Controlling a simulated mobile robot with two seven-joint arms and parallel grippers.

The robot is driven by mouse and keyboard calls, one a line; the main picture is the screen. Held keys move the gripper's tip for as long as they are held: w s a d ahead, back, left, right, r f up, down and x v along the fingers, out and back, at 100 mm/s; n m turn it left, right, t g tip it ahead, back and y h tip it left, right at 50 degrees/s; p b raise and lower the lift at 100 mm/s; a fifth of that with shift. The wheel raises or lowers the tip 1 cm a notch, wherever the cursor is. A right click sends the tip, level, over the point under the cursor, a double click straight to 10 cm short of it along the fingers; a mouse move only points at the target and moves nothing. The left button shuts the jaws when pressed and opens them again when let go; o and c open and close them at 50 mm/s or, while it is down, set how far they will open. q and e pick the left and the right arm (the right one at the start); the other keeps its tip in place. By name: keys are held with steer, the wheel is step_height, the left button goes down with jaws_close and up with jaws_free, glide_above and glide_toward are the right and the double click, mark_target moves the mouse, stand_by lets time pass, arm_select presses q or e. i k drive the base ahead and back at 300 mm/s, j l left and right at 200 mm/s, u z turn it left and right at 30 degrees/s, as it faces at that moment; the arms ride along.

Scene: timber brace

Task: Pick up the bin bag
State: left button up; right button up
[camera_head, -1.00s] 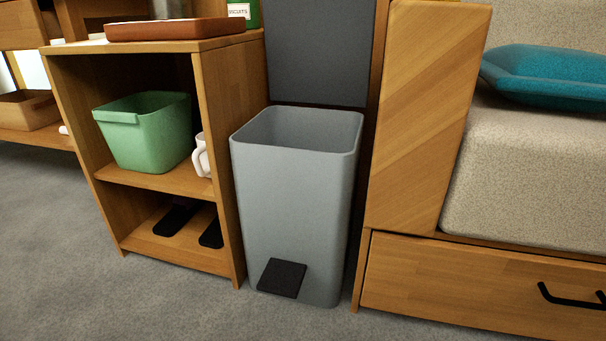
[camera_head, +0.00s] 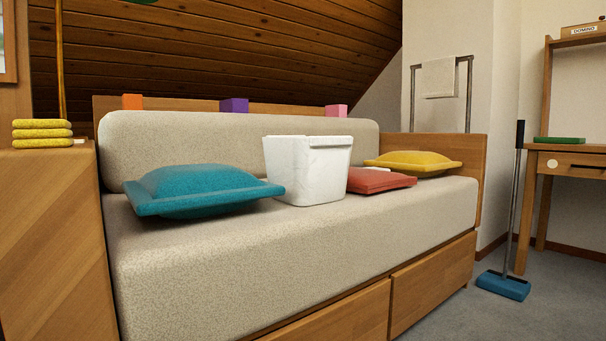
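A white, slightly crumpled, box-shaped thing (camera_head: 307,170) that looks like the bin bag stands upright on the sofa seat. It sits between the teal cushion and the red cushion. Its inside is mostly hidden from this angle. Neither of my grippers is in view.
The beige sofa (camera_head: 330,247) also bears a teal cushion (camera_head: 200,188), a red cushion (camera_head: 378,181) and a yellow cushion (camera_head: 413,161). Drawers line its front. A blue-headed broom (camera_head: 503,286) stands right of it, near a desk (camera_head: 572,150). Grey floor between them is clear.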

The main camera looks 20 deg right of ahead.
mark_target(312, 170)
steer(key=z, duration=0.75)
